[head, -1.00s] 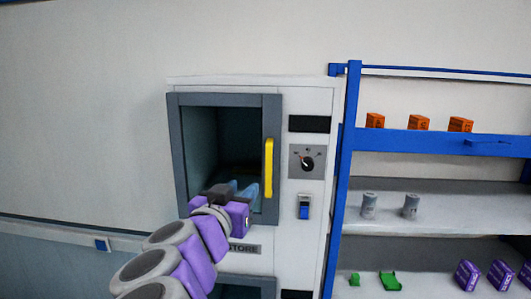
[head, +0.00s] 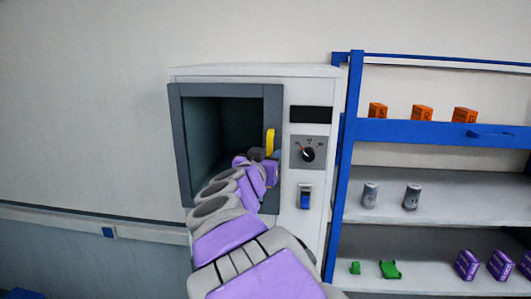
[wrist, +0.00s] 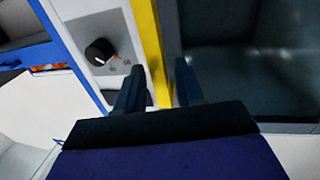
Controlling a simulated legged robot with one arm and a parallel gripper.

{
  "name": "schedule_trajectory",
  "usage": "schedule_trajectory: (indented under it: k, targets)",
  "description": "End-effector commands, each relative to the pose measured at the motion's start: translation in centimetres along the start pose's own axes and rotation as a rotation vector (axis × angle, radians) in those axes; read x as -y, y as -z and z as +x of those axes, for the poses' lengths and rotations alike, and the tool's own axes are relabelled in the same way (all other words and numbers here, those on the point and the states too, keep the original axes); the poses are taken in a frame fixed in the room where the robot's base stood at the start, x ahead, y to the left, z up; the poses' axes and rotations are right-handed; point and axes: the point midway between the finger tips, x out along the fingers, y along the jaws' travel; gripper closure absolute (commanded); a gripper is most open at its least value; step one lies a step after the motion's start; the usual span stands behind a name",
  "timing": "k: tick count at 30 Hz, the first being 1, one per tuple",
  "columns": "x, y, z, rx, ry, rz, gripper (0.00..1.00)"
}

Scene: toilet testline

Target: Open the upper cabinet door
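The upper cabinet door (head: 176,140) has a grey frame around a dark window and looks closed in the head view. Its yellow vertical handle (head: 270,140) is on the right side of the frame, its lower part hidden behind my gripper (head: 264,156). In the wrist view, the yellow handle (wrist: 148,40) passes between the two dark fingers of my gripper (wrist: 158,78). One finger is on each side of it, with a visible gap on the right, so the gripper is open around the handle. Contact on the left finger is unclear.
Right of the door, the white cabinet face has a dial (head: 308,154) and a blue switch (head: 305,199). A blue-framed shelf (head: 346,150) with orange boxes, grey cans, green pieces and purple boxes stands close on the right.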

Motion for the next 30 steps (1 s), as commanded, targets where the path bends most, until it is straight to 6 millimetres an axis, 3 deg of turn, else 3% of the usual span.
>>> schedule_trajectory:
  k: [6, 16, 27, 30]
  targets:
    - [0.8, 0.1, 1.7, -0.004, 0.0, -0.004, 0.63]
    - [1.1, -0.1, 1.9, -0.003, 0.001, -0.006, 0.63]
    - [1.0, 0.0, 2.0, -0.004, 0.001, -0.005, 0.98]
    - [1.1, 0.0, 1.9, -0.004, 0.001, -0.005, 1.0]
